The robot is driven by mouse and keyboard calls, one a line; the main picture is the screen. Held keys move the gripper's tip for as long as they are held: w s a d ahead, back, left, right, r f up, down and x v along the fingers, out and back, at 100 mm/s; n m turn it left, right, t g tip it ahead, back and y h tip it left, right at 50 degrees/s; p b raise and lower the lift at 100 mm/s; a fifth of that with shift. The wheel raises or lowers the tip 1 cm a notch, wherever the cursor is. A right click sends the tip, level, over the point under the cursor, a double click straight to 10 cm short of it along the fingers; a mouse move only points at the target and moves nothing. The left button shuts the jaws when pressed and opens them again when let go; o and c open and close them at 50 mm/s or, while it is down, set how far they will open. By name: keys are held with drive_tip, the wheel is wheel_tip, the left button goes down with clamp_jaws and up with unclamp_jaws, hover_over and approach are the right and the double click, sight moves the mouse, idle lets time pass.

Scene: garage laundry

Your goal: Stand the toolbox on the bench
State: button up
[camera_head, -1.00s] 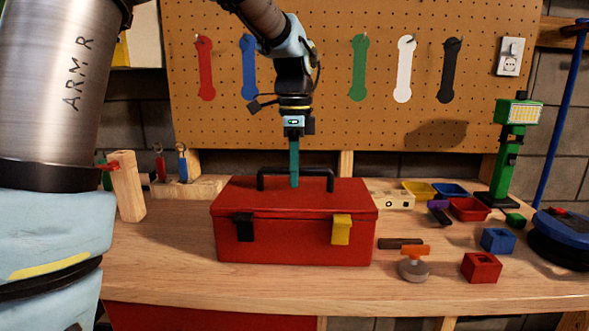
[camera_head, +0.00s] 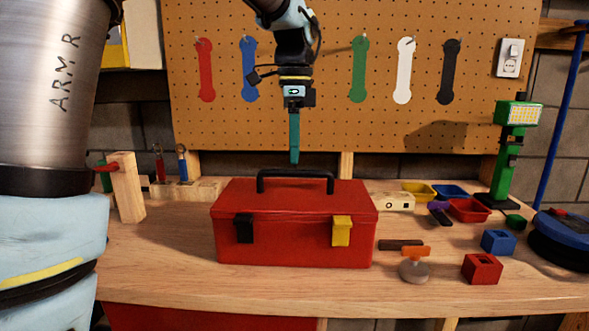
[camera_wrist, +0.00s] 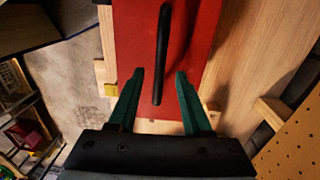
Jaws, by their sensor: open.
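The red toolbox (camera_head: 290,232) stands upright on the wooden bench (camera_head: 200,280), with a black handle (camera_head: 296,176) on its lid and one black and one yellow latch on its front. My gripper (camera_head: 294,158) points down just above the handle, with its green fingers clear of it. In the wrist view my gripper (camera_wrist: 159,75) is open, and the handle (camera_wrist: 161,60) shows between and beyond the two fingers. The fingers hold nothing. The toolbox lid (camera_wrist: 195,35) shows red below them.
A wooden post (camera_head: 128,188) stands at left. A pegboard (camera_head: 330,80) rises behind.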

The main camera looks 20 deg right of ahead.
wheel_tip(320, 180, up, 6)
drive_tip(key=shift+w+r, duration=0.15)
drive_tip(key=shift+r, duration=0.1)
drive_tip(key=shift+d, duration=0.1)
idle(0.4)
